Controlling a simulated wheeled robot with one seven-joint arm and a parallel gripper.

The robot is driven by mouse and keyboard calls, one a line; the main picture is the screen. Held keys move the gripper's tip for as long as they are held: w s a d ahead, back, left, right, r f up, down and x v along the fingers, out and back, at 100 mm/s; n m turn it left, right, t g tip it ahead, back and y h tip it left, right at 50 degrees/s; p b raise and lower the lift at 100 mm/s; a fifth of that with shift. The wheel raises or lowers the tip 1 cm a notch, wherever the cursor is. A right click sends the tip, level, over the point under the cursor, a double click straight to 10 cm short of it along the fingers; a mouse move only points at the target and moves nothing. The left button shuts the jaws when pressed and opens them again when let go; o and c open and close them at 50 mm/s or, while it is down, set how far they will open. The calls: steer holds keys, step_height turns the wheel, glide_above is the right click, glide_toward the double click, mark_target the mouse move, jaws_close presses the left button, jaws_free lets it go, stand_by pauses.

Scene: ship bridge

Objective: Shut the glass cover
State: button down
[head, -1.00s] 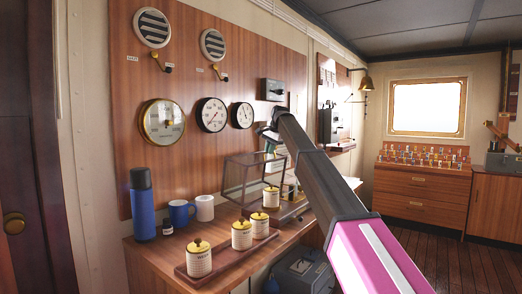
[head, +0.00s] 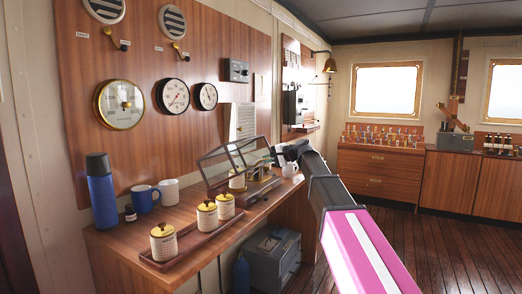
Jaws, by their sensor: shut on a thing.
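The glass cover (head: 218,158) is a clear panelled box with a thin dark frame, on the wooden counter beneath the gauges. It stands tilted, partly raised over its base (head: 245,192). My gripper (head: 277,157) is at the right side of the cover, shut on what appears to be the cover's edge. My dark wrist hides much of the fingers, so the exact contact is unclear.
Several yellow-lidded jars stand in a wooden tray (head: 150,259) at the counter's front. A blue flask (head: 102,194), a blue mug (head: 145,198) and a white mug (head: 169,191) stand to the left. A grey box (head: 268,262) sits on the floor.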

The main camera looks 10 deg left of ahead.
steer(key=shift+y, duration=0.7)
steer(key=d+f, duration=0.1)
steer(key=f, duration=0.2)
steer(key=s+d+f, duration=0.1)
steer(key=f, duration=0.2)
steer(key=d+f, duration=0.1)
steer(key=f, duration=0.3)
steer(key=shift+s+d, duration=0.15)
steer(key=shift+s, duration=0.05)
steer(key=shift+s+d+f, duration=0.15)
steer(key=shift+f, duration=1.15)
steer(key=c, duration=1.2)
jaws_free()
steer(key=shift+f, duration=0.15)
steer(key=shift+r, duration=0.25)
steer(key=v, duration=1)
steer(key=shift+s+d, duration=0.15)
steer(key=shift+d, duration=0.15)
